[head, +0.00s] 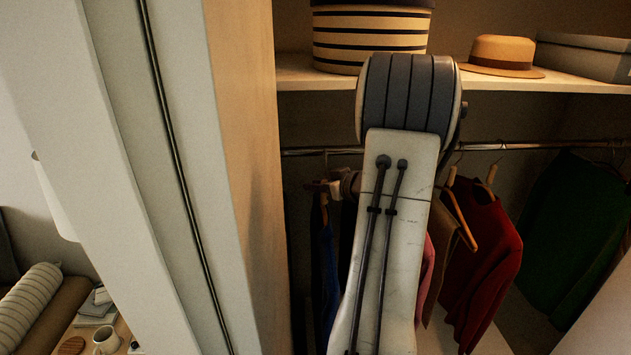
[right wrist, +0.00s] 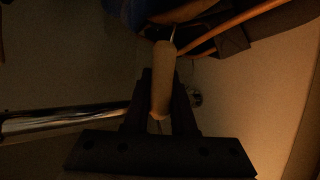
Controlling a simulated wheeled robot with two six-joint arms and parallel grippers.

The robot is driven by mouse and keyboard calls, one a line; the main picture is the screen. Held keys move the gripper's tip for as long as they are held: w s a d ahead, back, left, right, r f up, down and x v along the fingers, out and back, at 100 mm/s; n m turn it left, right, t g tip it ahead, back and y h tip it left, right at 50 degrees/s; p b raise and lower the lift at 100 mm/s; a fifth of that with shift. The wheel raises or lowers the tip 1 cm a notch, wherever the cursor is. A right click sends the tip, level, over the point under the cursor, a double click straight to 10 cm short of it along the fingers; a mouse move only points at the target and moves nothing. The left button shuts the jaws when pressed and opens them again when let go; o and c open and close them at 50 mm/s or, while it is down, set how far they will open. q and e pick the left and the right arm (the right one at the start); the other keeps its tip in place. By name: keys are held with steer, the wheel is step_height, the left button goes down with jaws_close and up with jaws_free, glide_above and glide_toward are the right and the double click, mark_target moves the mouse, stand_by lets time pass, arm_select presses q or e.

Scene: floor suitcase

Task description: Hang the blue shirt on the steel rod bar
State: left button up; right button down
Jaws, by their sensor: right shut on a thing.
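The blue shirt (head: 328,285) hangs low at the left end of the closet in the head view, partly hidden by my right arm. Some blue cloth (right wrist: 122,9) shows at the top of the right wrist view. My right gripper (right wrist: 162,88) is shut on a pale wooden piece (right wrist: 163,75), seemingly part of the shirt's hanger. In the head view the gripper (head: 334,187) is small and partly covered by my arm. The steel rod (head: 540,145) runs under the shelf; its shiny length (right wrist: 60,120) lies left of the fingers. Whether the hook rests on it I cannot tell.
A red garment (head: 485,260) and a green garment (head: 575,235) hang to the right. A wooden panel (head: 245,150) stands close on the left. The shelf (head: 300,75) above holds a striped box (head: 370,40), a hat (head: 502,55) and a grey box (head: 590,55).

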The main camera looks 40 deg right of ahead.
steer(key=shift+s+a, duration=1.25)
steer(key=shift+s, duration=0.15)
